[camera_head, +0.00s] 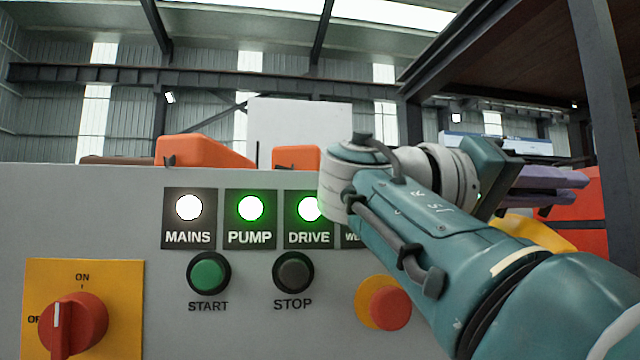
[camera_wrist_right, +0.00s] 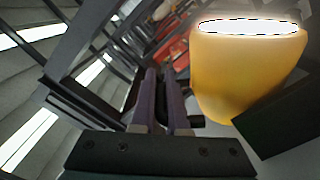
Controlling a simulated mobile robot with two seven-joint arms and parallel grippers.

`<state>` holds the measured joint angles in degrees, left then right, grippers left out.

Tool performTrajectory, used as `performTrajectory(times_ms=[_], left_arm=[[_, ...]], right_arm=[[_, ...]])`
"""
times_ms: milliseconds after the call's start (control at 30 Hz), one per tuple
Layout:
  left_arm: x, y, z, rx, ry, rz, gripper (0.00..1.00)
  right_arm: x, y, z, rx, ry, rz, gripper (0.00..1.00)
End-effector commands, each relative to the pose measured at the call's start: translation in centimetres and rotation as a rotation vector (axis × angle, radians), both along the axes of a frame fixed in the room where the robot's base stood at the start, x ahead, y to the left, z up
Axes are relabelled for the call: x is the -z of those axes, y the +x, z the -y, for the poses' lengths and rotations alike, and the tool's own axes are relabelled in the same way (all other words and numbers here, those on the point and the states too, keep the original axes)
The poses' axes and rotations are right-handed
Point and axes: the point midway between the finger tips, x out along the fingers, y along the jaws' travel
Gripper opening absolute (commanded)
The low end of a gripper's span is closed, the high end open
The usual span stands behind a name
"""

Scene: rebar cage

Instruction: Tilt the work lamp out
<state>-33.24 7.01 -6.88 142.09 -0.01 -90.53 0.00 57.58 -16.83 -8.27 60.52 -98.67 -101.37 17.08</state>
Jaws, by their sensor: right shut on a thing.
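The work lamp shows in the right wrist view as a yellow housing (camera_wrist_right: 245,75) with a bright lit face at its top. In the head view a yellow part of it (camera_head: 535,232) shows behind my right arm, right of the panel. My right gripper (camera_head: 578,188) has purple fingers and reaches in above that yellow part. In the right wrist view the fingers (camera_wrist_right: 160,105) are close together on a narrow dark part beside the yellow housing. How that part joins the lamp is hard to see. My left gripper is not in view.
A grey control panel (camera_head: 100,220) fills the lower front, with lit MAINS, PUMP and DRIVE lamps, START (camera_head: 208,273) and STOP (camera_head: 293,272) buttons, a red mushroom button (camera_head: 390,308) close to my right arm and a red rotary switch (camera_head: 72,325). A dark post (camera_head: 610,120) stands at right.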

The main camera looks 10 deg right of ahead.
Motion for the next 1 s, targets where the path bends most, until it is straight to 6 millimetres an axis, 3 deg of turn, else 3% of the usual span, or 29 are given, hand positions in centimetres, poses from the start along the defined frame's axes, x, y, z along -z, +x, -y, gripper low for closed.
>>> performTrajectory(times_ms=[567, 600, 700, 1000], left_arm=[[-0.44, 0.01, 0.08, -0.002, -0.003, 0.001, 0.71], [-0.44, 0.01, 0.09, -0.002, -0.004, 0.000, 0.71], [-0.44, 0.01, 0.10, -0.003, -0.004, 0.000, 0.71], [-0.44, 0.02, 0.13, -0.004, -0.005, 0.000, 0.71]], right_arm=[[-0.08, 0.27, 0.06, -0.001, -0.004, -0.037, 0.00], [-0.08, 0.27, 0.06, -0.001, -0.004, -0.037, 0.14], [-0.07, 0.26, 0.06, -0.001, -0.004, -0.037, 0.25], [-0.07, 0.26, 0.10, -0.001, -0.004, -0.037, 0.25]])
